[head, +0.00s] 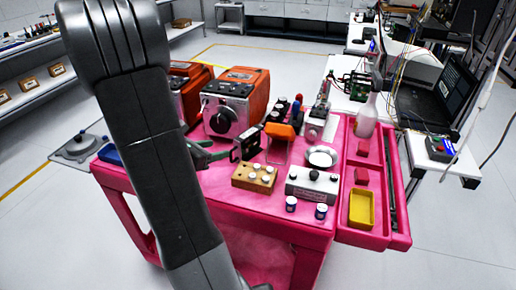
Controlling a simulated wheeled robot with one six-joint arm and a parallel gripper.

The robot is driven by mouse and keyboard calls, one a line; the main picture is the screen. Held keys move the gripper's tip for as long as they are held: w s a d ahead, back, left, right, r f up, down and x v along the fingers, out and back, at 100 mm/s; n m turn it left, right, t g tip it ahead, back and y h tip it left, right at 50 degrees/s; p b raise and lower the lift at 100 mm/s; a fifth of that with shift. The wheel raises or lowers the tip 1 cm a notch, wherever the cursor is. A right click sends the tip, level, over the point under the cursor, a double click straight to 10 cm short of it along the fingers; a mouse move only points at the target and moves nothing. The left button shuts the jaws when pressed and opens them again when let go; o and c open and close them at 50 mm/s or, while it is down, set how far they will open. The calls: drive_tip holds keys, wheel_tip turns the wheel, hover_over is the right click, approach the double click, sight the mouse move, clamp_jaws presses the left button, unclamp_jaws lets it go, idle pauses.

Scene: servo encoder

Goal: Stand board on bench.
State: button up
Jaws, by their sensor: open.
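A green circuit board (352,86) with small parts shows on the white bench (345,103) behind the pink cart. It is small in the head view, and I cannot tell whether it stands or leans. A black plate-like piece (246,143) stands upright among the things in the middle of the cart; I cannot tell if it is a board. My grey arm crosses the left of the view and hides part of the cart. I cannot make out my gripper.
The pink cart (265,215) is crowded with orange-and-grey machines (235,103), a wooden block (255,177), a grey box with knobs (312,185) and a spray bottle (367,116). A yellow tray (361,209) lies in its right side. Laptop and cables fill the right bench; floor at left is mostly clear.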

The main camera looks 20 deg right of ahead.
sight(244, 139)
drive_tip(key=x, duration=0.8)
drive_tip(key=shift+w+d, duration=0.1)
drive_tip(key=shift+w, duration=0.05)
drive_tip(key=shift+r+p+x, duration=0.2)
drive_tip(key=shift+p+x, duration=0.1)
drive_tip(key=shift+x, duration=1.05)
drive_tip(key=shift+r+p+x, duration=0.2)
drive_tip(key=shift+p+x, duration=0.05)
drive_tip(key=shift+x, duration=1.1)
drive_tip(key=shift+d, duration=0.1)
drive_tip(key=shift+c, duration=0.3)
drive_tip(key=c, duration=1.1)
clamp_jaws()
drive_tip(key=shift+w+r, duration=0.1)
drive_tip(key=shift+r, duration=0.05)
